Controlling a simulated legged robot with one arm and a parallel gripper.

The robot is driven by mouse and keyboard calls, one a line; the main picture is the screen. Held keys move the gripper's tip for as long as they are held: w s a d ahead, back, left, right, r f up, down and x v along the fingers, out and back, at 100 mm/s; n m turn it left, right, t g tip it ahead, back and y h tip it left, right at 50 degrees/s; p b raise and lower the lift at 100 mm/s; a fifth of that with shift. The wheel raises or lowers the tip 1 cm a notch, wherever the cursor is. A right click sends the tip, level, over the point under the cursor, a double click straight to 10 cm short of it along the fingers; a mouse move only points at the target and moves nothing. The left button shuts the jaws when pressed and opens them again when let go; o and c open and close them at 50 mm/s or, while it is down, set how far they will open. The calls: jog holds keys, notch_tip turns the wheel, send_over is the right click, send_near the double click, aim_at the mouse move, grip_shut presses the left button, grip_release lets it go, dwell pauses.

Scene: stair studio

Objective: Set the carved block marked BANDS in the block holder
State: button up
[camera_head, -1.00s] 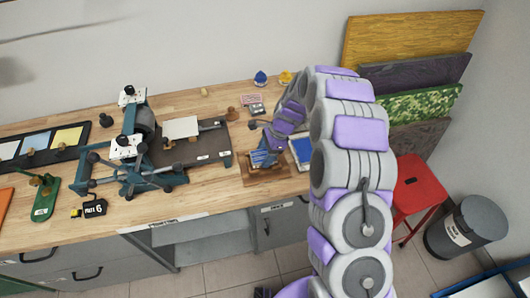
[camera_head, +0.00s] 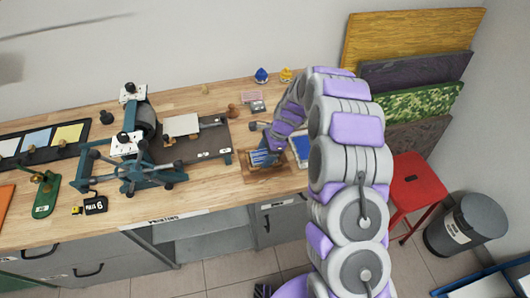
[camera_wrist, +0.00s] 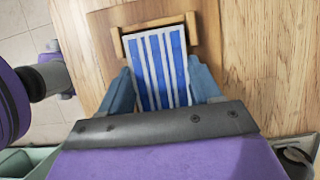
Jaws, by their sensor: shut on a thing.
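A block with blue and white stripes (camera_wrist: 160,65) sits between the fingers of my gripper (camera_wrist: 161,88) in the wrist view. My gripper is shut on it from its two sides. The block's far end is inside the raised rim of the wooden block holder (camera_wrist: 153,22). I cannot tell whether the block rests fully on the holder's floor. In the head view the block (camera_head: 262,158) shows blue over the holder (camera_head: 264,177), near the bench's front edge. My gripper (camera_head: 268,148) partly covers both there. No BANDS marking is readable.
A blue-and-white item (camera_head: 301,150) lies just right of the holder. A printing press (camera_head: 140,150) with a dark bed stands to the left. Small tools, a pink card (camera_head: 251,97) and ink pots lie behind. A red stool (camera_head: 416,190) and grey bin (camera_head: 467,226) stand right of the bench.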

jog(key=shift+f, duration=0.1)
dwell(0.3)
jog(key=o, duration=1.2)
jog(key=shift+c, duration=0.2)
jog(key=shift+r+p, duration=2.8)
jog(key=shift+r, duration=1.2)
